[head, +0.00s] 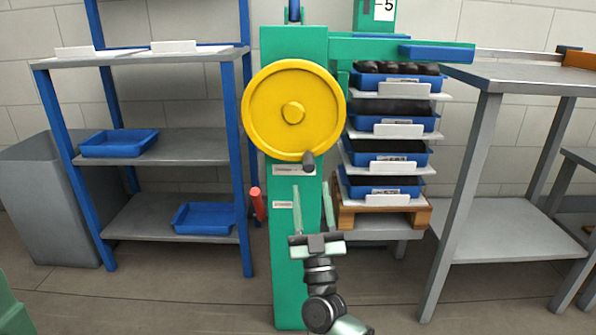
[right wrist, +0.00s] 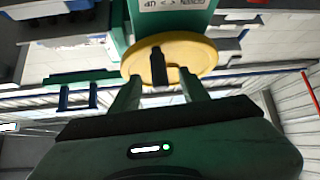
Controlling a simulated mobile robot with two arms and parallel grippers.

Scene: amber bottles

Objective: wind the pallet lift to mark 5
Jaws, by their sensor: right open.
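The yellow handwheel (head: 265,120) is on the front of the green lift column (head: 295,260). Its dark crank knob (head: 308,161) is at the bottom of the rim. My right gripper (head: 311,187) is open and empty, fingers pointing up just below the knob. In the right wrist view the knob (right wrist: 159,68) shows between and beyond the fingertips (right wrist: 160,85), with the wheel (right wrist: 200,55) behind it. A plate reading -5 (head: 384,6) is at the top. The wooden pallet (head: 410,217) sits right of the column under stacked blue trays (head: 385,190). My left gripper is not in view.
A red-handled lever (head: 257,204) is at the column's left side. A blue-framed shelf (head: 150,205) with blue trays stands left, beside a grey bin (head: 50,190). A grey metal table (head: 530,75) stands right. The floor in front is clear.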

